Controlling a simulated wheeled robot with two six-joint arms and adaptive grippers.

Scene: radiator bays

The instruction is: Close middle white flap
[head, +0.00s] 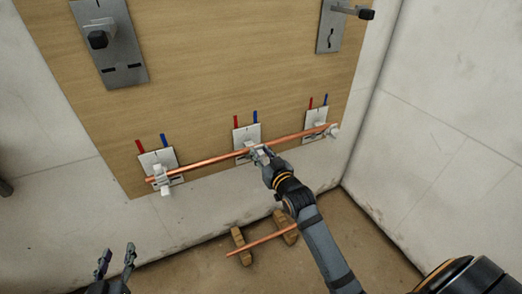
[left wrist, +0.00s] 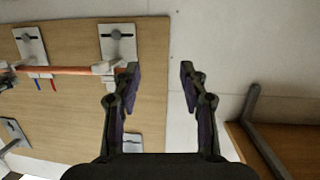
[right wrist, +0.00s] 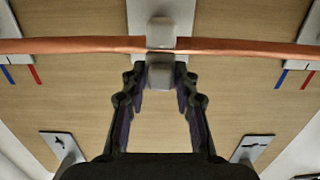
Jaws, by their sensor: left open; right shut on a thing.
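A long copper pipe (head: 205,162) runs across three white brackets low on the wooden board. My right gripper (head: 261,154) is at the middle bracket (head: 247,134), in front of the pipe. In the right wrist view its fingers (right wrist: 160,80) are shut on the middle white flap (right wrist: 160,76), a pale block beside the pipe. The gripper hides part of this flap in the head view. The left flap (head: 161,180) and right flap (head: 333,131) show at the pipe's ends. My left gripper (head: 116,262) is open and empty at lower left, apart from the board.
A second copper pipe (head: 262,241) lies on wooden blocks (head: 241,245) on the floor below. Grey plates with dark handles (head: 98,38) are higher on the board. A white wall (head: 450,110) stands at right. The floor at left of the blocks is clear.

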